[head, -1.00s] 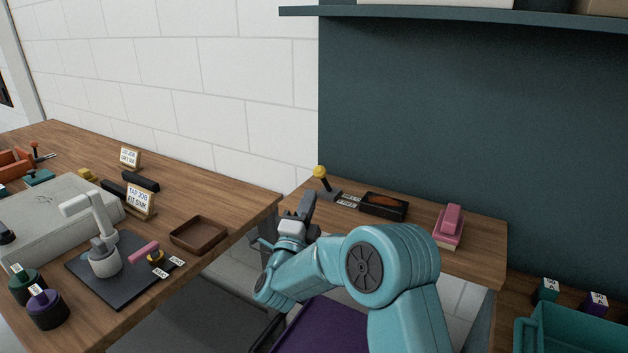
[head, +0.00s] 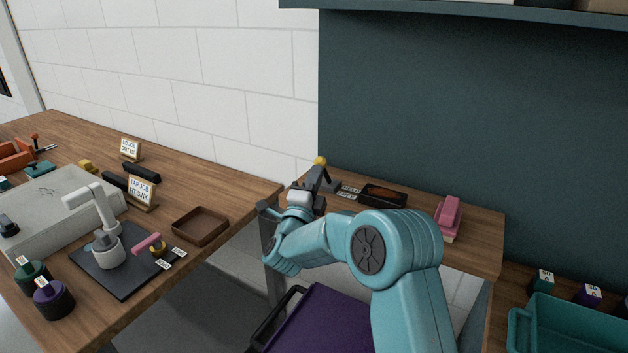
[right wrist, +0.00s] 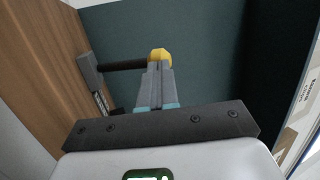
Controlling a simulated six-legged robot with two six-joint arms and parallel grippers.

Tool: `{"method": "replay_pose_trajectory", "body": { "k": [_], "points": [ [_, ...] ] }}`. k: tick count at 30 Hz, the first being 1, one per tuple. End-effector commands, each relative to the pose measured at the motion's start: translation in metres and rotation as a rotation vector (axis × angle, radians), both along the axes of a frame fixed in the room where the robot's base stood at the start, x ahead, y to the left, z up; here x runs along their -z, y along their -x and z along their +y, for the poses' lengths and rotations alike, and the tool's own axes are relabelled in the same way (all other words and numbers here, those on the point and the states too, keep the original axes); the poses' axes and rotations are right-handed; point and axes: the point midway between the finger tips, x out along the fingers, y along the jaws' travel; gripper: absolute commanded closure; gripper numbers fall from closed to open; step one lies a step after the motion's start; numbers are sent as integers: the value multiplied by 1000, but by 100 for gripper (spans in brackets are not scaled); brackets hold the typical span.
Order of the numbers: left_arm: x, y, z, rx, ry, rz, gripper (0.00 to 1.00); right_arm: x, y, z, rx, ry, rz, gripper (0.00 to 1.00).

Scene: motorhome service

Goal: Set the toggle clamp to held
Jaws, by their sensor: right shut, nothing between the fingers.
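The toggle clamp has a dark grey base (head: 331,185) and a lever with a yellow knob (head: 320,160), at the back left of the right-hand table. A HELD label (head: 351,189) and a FREE label (head: 345,196) lie beside its base. My right gripper (head: 318,171) is shut and empty, in front of the lever and hiding most of it. In the right wrist view, the black lever (right wrist: 122,67) runs from the base to the yellow knob (right wrist: 160,54). The shut fingertips (right wrist: 160,66) overlap the knob; contact is unclear. My left gripper is out of view.
A black tray (head: 383,203) and a pink object on a block (head: 449,212) share the clamp's table (head: 475,238). The left workbench (head: 235,205) holds a brown tray (head: 200,239) and a small faucet on a dark mat (head: 123,285). A purple surface (head: 315,325) lies below.

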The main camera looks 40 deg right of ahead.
Motion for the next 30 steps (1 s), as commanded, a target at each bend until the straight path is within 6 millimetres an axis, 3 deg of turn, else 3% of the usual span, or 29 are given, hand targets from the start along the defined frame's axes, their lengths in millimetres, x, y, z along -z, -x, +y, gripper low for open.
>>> {"method": "replay_pose_trajectory", "body": {
  "k": [8,14,20,23,30],
  "points": [
    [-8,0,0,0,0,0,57,-23,-4,-15,0,-184,46,100],
    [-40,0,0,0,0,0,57,-43,-9,-32,1,-367,101,100],
    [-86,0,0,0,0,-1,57,-54,-15,-51,0,-542,153,100],
    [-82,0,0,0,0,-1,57,-46,-18,-62,-1,-563,157,100],
    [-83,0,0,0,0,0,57,-50,-25,-86,0,-560,157,100]
  ]
}}
